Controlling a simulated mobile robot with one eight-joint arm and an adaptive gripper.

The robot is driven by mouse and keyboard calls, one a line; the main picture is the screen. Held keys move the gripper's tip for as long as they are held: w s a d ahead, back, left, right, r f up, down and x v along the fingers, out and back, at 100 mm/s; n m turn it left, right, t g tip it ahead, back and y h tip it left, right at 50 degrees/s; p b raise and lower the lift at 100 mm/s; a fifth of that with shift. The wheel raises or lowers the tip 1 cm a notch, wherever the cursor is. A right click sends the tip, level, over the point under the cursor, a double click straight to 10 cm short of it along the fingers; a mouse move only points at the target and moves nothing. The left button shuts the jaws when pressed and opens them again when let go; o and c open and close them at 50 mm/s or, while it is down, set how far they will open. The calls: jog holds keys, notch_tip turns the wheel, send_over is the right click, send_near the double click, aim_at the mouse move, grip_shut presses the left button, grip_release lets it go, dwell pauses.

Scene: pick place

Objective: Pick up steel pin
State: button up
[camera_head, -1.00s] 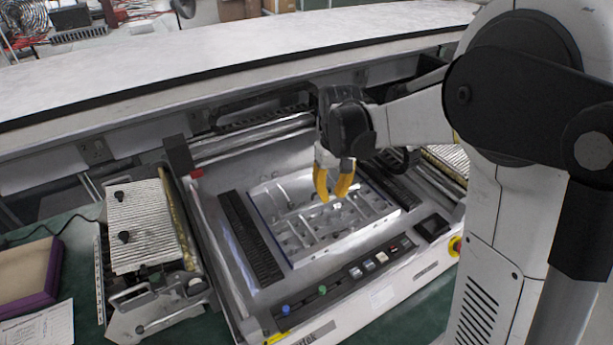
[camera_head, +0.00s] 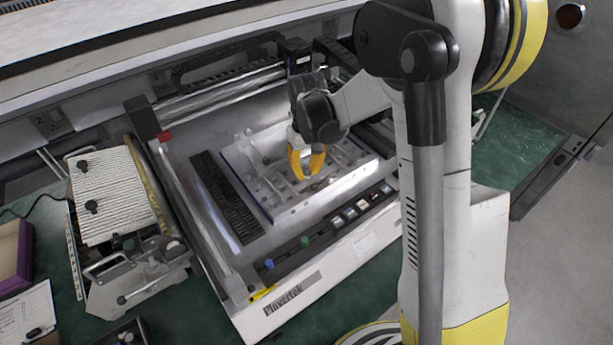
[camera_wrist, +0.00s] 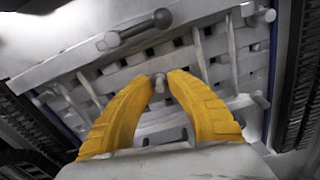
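My gripper (camera_head: 306,176) points down over the metal fixture plate (camera_head: 262,203) in the machine. In the wrist view its two yellow fingers (camera_wrist: 160,78) curve toward each other, with a narrow gap between the tips. A small grey pin-like end (camera_wrist: 159,86) shows in that gap. I cannot tell whether the fingers touch it or whether it is the steel pin. A grey rod with a dark round end (camera_wrist: 135,29) lies across the plate beyond the fingertips. The pin cannot be made out in the head view.
Dark ribbed strips flank the plate, one on its left (camera_head: 224,197). The front panel has buttons (camera_head: 350,213). A ribbed fixture with black knobs (camera_head: 112,195) stands left of the machine. A purple-edged box (camera_head: 12,258) is at far left.

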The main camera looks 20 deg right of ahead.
grip_shut()
jog(key=shift+r, duration=0.1)
